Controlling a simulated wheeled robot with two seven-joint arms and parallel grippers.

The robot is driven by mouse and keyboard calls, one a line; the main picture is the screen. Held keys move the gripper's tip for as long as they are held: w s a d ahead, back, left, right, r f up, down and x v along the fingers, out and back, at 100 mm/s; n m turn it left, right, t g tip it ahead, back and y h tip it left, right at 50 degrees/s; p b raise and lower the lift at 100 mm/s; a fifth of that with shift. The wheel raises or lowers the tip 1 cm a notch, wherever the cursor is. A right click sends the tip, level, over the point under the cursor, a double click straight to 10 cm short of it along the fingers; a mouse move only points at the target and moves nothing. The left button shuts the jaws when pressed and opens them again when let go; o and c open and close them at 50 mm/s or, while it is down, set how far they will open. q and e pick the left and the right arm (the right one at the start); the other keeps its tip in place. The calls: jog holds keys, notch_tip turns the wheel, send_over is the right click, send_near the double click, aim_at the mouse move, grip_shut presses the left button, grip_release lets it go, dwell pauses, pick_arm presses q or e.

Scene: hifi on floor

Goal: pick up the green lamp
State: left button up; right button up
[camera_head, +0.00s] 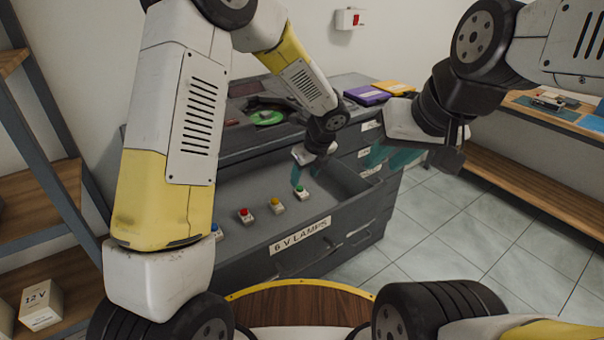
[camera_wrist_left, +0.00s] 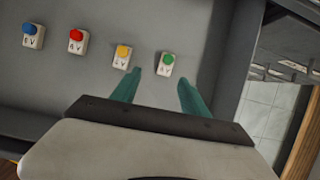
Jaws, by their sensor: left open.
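The green lamp (camera_head: 300,193), a green dome on a small white block, stands in the open grey drawer (camera_head: 240,198) labelled "6 V LAMPS", at the right end of a row of lamps. My left gripper (camera_head: 308,170) is over the drawer close to this lamp. In the left wrist view the green lamp (camera_wrist_left: 167,64) shows just beyond the open teal fingers (camera_wrist_left: 161,80), roughly between their tips. Nothing is held there, and I cannot tell the height gap. My right gripper (camera_head: 390,158) is to the right of the drawer, empty, its teal fingers apart.
Yellow (camera_head: 277,205), red (camera_head: 245,215) and blue (camera_head: 216,231) lamps stand left of the green one. The drawer walls surround them. A purple case (camera_head: 367,95) lies on the cabinet top. A shelf with a "12 V" box (camera_head: 41,305) is at left, a wooden bench (camera_head: 535,195) at right.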

aim_at(303, 193)
pick_arm(q)
jog(key=shift+m, duration=0.4)
jog(key=x, duration=0.3)
jog(key=d+x, duration=0.1)
jog(key=x, duration=0.5)
jog(key=shift+d+f, duration=0.15)
jog(key=shift+d, duration=0.2)
jog(key=shift+c, duration=0.2)
grip_shut()
